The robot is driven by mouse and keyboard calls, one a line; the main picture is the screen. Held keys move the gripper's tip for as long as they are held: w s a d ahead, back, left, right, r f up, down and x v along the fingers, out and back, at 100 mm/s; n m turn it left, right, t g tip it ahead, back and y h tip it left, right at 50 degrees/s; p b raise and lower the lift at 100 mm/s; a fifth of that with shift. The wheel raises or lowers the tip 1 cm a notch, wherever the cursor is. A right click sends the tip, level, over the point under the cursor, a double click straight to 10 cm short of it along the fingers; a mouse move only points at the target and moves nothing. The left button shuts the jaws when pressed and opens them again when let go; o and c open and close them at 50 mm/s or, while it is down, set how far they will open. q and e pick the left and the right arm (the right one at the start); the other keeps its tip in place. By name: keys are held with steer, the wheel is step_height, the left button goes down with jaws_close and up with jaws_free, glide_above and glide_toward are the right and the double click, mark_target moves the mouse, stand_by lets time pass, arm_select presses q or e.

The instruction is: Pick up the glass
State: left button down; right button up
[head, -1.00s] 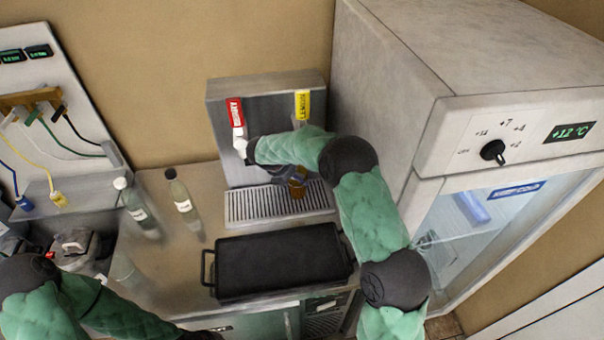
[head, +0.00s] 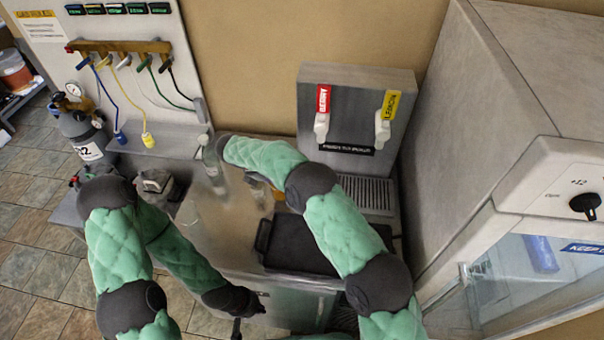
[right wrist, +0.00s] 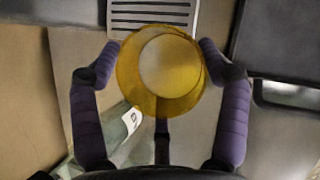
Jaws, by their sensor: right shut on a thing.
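The amber glass (right wrist: 160,75) is between the two purple fingers of my right gripper (right wrist: 160,52) in the right wrist view. The fingers close on its sides, and its round opening faces the camera. In the head view a small amber part of the glass (head: 277,192) shows below my right forearm, which hides most of that gripper. The glass is left of the drip tray (head: 366,192), over the counter. My left gripper (head: 238,327) hangs low by the counter's front edge at the bottom of the head view; its small dark fingers do not show clearly.
A tap dispenser (head: 355,110) with red and yellow labels stands at the back. A black tray (head: 310,248) lies on the counter. A clear bottle (head: 213,168) stands left of my right arm; a labelled bottle (right wrist: 125,128) is close by the glass. A fridge (head: 490,110) blocks the right.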

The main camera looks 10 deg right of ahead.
steer(key=a, duration=1.2)
steer(key=shift+w+a, duration=0.15)
steer(key=shift+a, duration=0.25)
steer(key=shift+r, duration=0.1)
